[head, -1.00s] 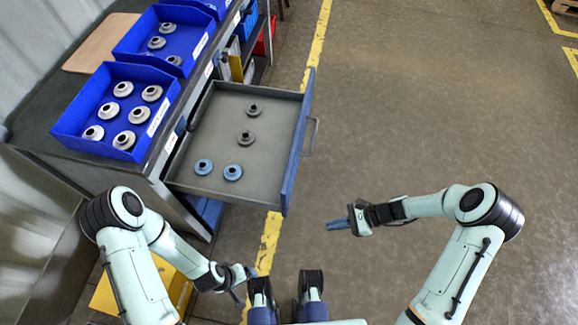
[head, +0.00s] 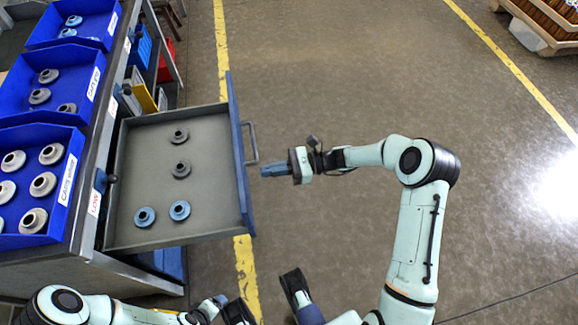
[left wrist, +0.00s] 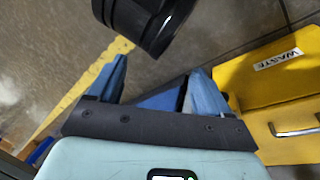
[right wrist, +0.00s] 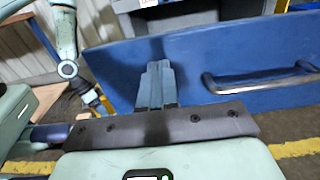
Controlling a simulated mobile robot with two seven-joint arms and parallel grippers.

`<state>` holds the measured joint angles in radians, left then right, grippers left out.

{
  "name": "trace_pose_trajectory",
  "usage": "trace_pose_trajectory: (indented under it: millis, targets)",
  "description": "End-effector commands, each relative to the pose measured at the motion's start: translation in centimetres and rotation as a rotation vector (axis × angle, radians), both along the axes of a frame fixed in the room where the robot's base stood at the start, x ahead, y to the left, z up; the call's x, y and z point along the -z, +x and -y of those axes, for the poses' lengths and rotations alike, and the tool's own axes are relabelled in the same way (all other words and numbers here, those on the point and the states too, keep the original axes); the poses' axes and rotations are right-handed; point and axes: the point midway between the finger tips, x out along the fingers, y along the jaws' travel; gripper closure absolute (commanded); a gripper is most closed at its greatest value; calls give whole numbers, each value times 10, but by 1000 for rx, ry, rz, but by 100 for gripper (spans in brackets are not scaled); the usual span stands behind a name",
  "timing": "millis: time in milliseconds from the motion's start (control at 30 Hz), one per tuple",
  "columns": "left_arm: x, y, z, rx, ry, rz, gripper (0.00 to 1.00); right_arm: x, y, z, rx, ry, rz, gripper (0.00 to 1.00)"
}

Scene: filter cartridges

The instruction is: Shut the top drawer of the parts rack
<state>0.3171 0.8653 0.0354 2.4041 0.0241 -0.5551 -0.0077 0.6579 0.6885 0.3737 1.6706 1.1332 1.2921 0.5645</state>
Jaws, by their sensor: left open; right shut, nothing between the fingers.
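The rack's top drawer (head: 147,165) is pulled out, its grey tray extended to the right of the rack. Its blue front panel (head: 241,165) carries a grey bar handle (head: 252,143); both panel (right wrist: 230,45) and handle (right wrist: 262,82) show in the right wrist view. My right gripper (head: 264,171) is shut and empty, pointing at the panel's outer face beside the handle. Its fingertips (right wrist: 158,68) look very close to the panel; contact cannot be told. My left gripper (left wrist: 158,82) is open and empty, low near the floor line, at the bottom of the head view.
Several dark and blue ring-shaped parts (head: 180,168) lie in the drawer. Blue bins (head: 75,135) with parts stand on the rack top (head: 92,180). A yellow bin labelled WASTE (left wrist: 275,85) is near my left gripper.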

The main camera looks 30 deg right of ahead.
Motion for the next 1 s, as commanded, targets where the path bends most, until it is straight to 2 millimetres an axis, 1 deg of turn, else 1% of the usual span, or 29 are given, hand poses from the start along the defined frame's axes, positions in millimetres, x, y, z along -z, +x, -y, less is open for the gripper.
trace_pose_trajectory:
  millis: [33,100,200,300,467,833,1000]
  targets:
    - [3,3,-1,-3,4,6,21,1,2,-11,-3,1,0,100]
    - [6,7,-3,-7,9,16,21,1,6,-21,-1,0,0,100]
    - [8,10,-5,-12,13,27,21,1,9,-33,-1,0,1,100]
    - [9,12,-7,-14,17,33,21,0,11,-39,1,0,1,100]
    - [10,14,-7,-14,18,35,21,0,12,-43,2,-1,1,100]
    - [9,13,-7,-14,18,35,21,0,13,-44,1,-1,1,100]
    - [6,10,-5,-10,13,26,21,-1,14,-49,0,0,0,100]
